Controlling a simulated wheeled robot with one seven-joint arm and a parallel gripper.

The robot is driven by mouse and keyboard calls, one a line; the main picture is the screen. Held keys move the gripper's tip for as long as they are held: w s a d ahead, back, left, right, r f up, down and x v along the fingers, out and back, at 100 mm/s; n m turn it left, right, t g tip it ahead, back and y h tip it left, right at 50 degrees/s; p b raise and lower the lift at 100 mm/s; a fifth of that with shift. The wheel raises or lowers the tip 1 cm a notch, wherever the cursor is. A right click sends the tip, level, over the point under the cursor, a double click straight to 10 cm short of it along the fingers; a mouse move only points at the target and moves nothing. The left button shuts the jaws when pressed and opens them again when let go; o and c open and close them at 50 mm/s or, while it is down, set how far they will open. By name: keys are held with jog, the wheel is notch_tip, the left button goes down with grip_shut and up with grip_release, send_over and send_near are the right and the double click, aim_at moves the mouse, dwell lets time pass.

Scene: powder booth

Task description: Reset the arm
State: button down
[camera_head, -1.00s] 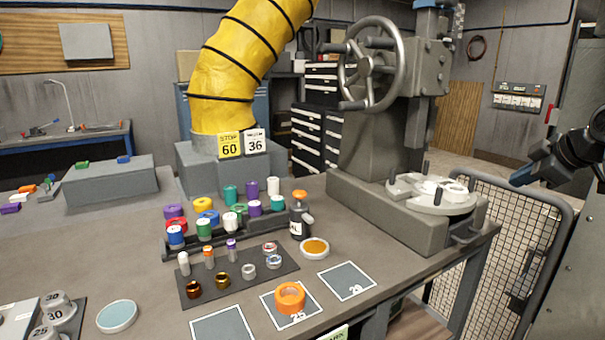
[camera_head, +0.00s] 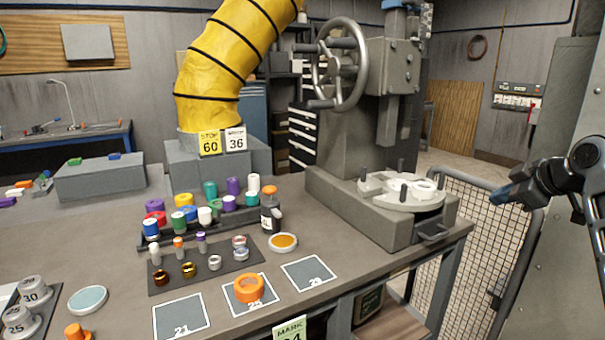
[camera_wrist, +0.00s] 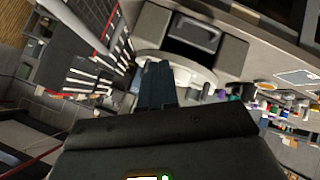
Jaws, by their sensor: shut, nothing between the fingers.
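My gripper (camera_head: 503,197) is at the right side of the head view, held in the air to the right of the workbench and in front of the wire mesh panel. In the wrist view its fingers (camera_wrist: 157,84) are together with nothing between them. It touches nothing that I can see. Beyond the fingers, the wrist view shows the round plate of the press, tilted in the picture.
The workbench (camera_head: 110,235) holds a press with a handwheel (camera_head: 340,62) and a round plate (camera_head: 405,190). An orange ring (camera_head: 249,288) sits on a marked square. Several coloured caps stand on a rack. A mesh panel (camera_head: 480,240) stands right of the bench.

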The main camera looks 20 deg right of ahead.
jog(key=w+a+f+m+t, duration=0.2)
jog(key=a+f+m, duration=0.1)
jog(key=a+f, duration=1.4)
jog(key=s+a+f+m, duration=0.1)
jog(key=s+a+f, duration=0.15)
jog(key=a, duration=0.25)
jog(key=s+a+f+m+t, duration=0.1)
jog(key=s+a, duration=0.3)
jog(key=a, duration=0.2)
jog(key=s+a+f+m, duration=0.1)
jog(key=s+a+f, duration=0.15)
jog(key=a, duration=0.25)
jog(key=s+a+m, duration=0.1)
jog(key=s+a, duration=0.4)
jog(key=s, duration=0.4)
jog(key=s+a, duration=0.4)
jog(key=s, duration=0.5)
jog(key=s+a+r+n+t+y, duration=0.1)
jog(key=s+r+t+y, duration=0.1)
jog(key=s+r, duration=0.7)
jog(key=s, duration=0.4)
jog(key=shift+s+a+r+n, duration=0.15)
jog(key=shift+a+r+n, duration=0.1)
jog(key=shift+a+n, duration=0.05)
